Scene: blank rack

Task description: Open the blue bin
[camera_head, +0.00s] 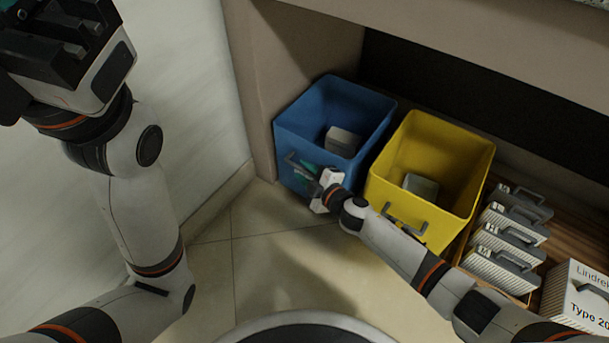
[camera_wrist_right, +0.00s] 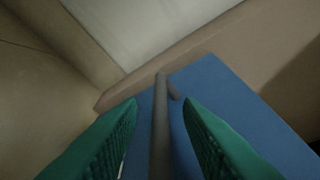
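The blue bin (camera_head: 302,113) stands at the left end of the low shelf, open at the top, with a grey block (camera_head: 342,141) inside. Its grey handle (camera_head: 293,160) is on the front face, partly hidden by my right gripper (camera_head: 308,168). In the right wrist view the handle (camera_wrist_right: 160,130) runs between the two green fingers of my right gripper (camera_wrist_right: 160,105). Gaps show on both sides of the handle, so the gripper is open around it. The bin's blue face (camera_wrist_right: 215,95) lies behind. My left gripper (camera_head: 62,48) is raised at the upper left, away from the bins; its opening is unclear.
A yellow bin (camera_head: 379,190) stands right of the blue one, holding a grey block (camera_head: 420,186). Several grey-handled boxes (camera_head: 508,238) and a white labelled box (camera_head: 578,298) are farther right. A white wall (camera_head: 190,90) rises at left. The tiled floor (camera_head: 262,245) in front is clear.

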